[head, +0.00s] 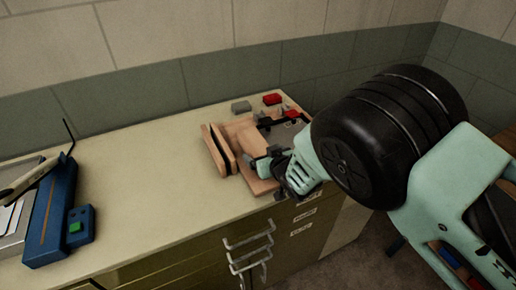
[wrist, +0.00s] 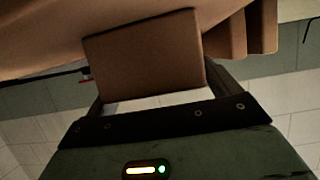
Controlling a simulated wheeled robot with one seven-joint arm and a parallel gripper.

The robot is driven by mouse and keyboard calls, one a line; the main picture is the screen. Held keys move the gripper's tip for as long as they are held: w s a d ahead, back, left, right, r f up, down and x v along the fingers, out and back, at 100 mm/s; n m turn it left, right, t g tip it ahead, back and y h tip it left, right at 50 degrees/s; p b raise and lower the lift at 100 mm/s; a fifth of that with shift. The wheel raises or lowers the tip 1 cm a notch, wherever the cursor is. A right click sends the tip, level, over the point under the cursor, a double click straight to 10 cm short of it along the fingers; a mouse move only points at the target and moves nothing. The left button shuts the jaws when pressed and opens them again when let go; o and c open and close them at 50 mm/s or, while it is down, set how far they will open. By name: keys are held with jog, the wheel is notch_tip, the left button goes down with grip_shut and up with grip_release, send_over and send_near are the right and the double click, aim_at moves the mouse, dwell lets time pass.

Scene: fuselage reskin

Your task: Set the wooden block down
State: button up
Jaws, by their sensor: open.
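The wooden block (wrist: 145,55) is a tan, flat-faced piece between my gripper's two fingers in the wrist view. In the head view a tan piece, probably this block (head: 258,183), shows beside my gripper (head: 268,165) at the front edge of the counter. My gripper is open around the block. Whether a finger still touches it is unclear. Larger tan wooden pieces (head: 238,138) lie on the counter just behind and to the left, with upright slats (head: 218,150) at their left end. The block's underside and what it rests on are hidden.
The counter (head: 145,190) is clear left of the wooden pieces. A blue machine (head: 52,208) stands at the far left. Grey (head: 241,107) and red (head: 272,99) small blocks lie at the back. Drawers with wire handles (head: 248,240) face the front; a wall (head: 150,90) runs behind.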

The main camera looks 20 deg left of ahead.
jog(key=c, duration=1.4)
jog(key=shift+r, duration=0.15)
